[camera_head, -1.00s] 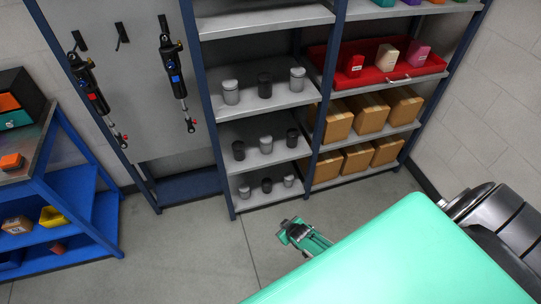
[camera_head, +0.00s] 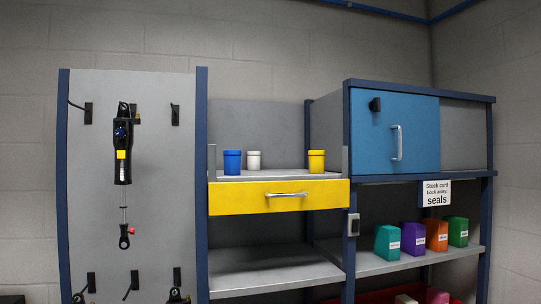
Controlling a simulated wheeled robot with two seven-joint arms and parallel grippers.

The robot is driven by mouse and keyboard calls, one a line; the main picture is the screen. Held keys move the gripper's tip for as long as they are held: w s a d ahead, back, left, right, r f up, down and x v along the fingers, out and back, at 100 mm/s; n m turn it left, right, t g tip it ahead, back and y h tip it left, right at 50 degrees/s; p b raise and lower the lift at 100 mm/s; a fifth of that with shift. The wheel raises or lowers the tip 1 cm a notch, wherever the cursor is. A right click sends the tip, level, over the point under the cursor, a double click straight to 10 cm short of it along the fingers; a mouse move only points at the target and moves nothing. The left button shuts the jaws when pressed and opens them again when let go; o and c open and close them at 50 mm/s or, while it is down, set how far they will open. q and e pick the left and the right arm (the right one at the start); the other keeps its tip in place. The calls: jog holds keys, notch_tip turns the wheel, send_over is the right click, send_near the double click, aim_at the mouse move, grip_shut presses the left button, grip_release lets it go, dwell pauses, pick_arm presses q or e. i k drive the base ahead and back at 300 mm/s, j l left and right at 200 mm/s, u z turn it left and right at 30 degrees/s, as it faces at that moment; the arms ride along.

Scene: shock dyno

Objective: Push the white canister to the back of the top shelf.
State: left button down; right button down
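The white canister (camera_head: 254,160) stands upright on the top shelf (camera_head: 276,175), above the yellow drawer front. It is between a blue canister (camera_head: 232,162) on its left and a yellow canister (camera_head: 316,161) on its right, and appears set a little farther back than both. A gap separates it from the blue one, and a wider gap separates it from the yellow one. Neither of my grippers shows in the head view now.
A yellow drawer (camera_head: 280,196) with a handle closes the front below the top shelf. A blue cabinet door (camera_head: 394,131) is at right, above several coloured boxes (camera_head: 412,238). A shock absorber (camera_head: 123,150) hangs on the panel at left. The shelf (camera_head: 270,270) below the drawer looks empty.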

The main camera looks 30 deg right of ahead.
aim_at(254, 158)
jog(key=i+j, duration=0.2)
jog(key=i, duration=0.15)
jog(key=i+j, duration=0.2)
jog(key=i, duration=0.2)
jog(key=z, duration=1.55)
